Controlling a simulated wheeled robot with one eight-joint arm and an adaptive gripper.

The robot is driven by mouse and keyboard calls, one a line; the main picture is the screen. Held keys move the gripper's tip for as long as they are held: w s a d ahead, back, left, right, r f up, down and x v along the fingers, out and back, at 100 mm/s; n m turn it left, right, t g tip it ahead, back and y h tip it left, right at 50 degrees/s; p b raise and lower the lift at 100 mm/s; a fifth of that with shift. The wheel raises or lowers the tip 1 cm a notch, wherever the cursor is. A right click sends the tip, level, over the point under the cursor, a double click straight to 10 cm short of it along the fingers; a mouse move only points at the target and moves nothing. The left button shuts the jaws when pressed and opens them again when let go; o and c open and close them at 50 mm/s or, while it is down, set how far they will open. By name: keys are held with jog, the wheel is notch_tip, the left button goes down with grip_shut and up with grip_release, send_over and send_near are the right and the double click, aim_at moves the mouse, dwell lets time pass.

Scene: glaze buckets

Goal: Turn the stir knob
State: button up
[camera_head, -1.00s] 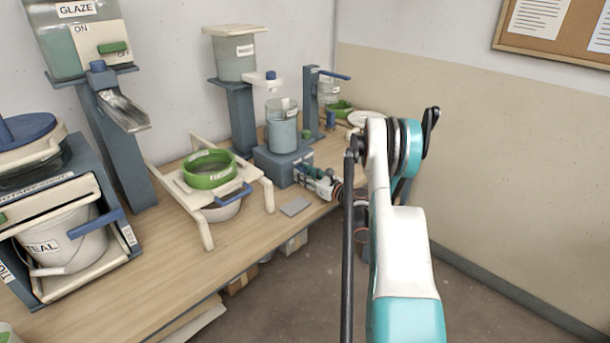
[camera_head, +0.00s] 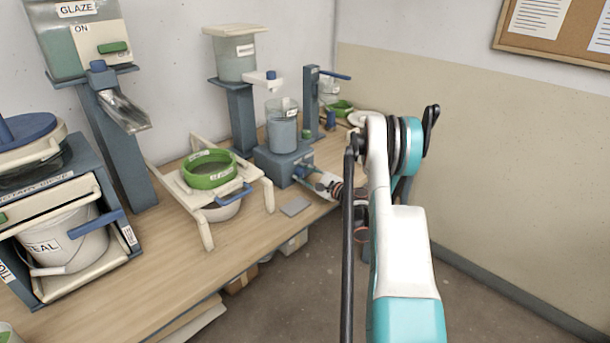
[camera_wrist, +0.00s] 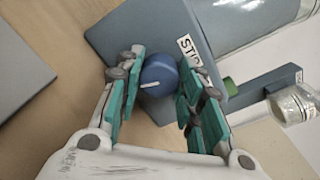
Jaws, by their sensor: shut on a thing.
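The stir knob (camera_wrist: 158,77) is a round blue knob with a white pointer line. It sits on the blue-grey stirrer base (camera_wrist: 140,30), beside a label (camera_wrist: 190,48) reading "STIR" in part. My gripper (camera_wrist: 161,83) has its teal-padded fingers on both sides of the knob, shut on it. In the head view, the stirrer base (camera_head: 283,160) stands on the bench with a clear labelled jar (camera_head: 281,128) on top. My gripper (camera_head: 306,173) is at its front right face, and my arm hides part of the view there.
A green-rimmed sieve (camera_head: 209,180) rests on a cream stand left of the stirrer. A grey flat plate (camera_head: 295,206) lies in front. A blue-grey post (camera_head: 311,95), a green bowl (camera_head: 341,107) and a white plate (camera_head: 364,117) stand behind. The wooden bench (camera_head: 160,275) has bare room along its front.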

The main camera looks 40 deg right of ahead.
jog(key=n, duration=0.5)
jog(key=shift+n, duration=0.3)
jog(key=n, duration=0.5)
jog(key=shift+f+h, duration=0.15)
jog(key=shift+h, duration=0.15)
jog(key=shift+a+n, duration=0.1)
jog(key=shift+n, duration=0.2)
jog(key=o, duration=1.1)
jog(key=shift+c, duration=0.2)
jog(key=s, duration=0.8)
jog(key=s+d, duration=0.1)
jog(key=s, duration=0.3)
